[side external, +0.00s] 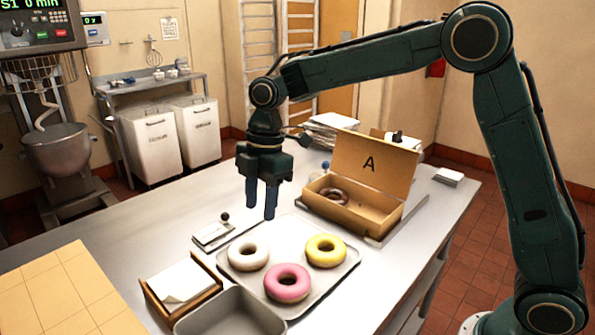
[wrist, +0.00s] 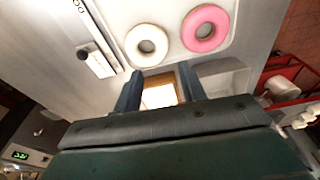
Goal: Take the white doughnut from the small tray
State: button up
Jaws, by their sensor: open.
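The white doughnut (side external: 248,254) lies at the left of the small tray (side external: 318,296), beside a pink doughnut (side external: 288,283) and a yellow doughnut (side external: 326,250). My gripper (side external: 260,212) is open and empty, pointing down above the table, beyond the tray's far edge. In the wrist view the white doughnut (wrist: 147,45) and the pink doughnut (wrist: 205,29) lie past the fingertips of my gripper (wrist: 160,80), apart from them. The yellow doughnut does not show in the wrist view.
An open cardboard box (side external: 370,213) marked A, with a brown doughnut (side external: 334,195) in it, stands behind right. A wooden holder with papers (side external: 182,282) and a grey bin (side external: 230,318) are in front.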

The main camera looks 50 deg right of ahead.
send_over(257, 254)
jog(key=shift+d+f, duration=0.2)
jog(key=shift+f, duration=1.55)
jog(key=shift+d+f, duration=0.2)
jog(key=shift+f, duration=1.55)
jog(key=shift+f, duration=0.1)
jog(key=shift+a+f, duration=0.2)
jog(key=shift+f, duration=1.05)
jog(key=shift+a+f, duration=0.2)
jog(key=shift+f, duration=1)
jog(key=c, duration=0.7)
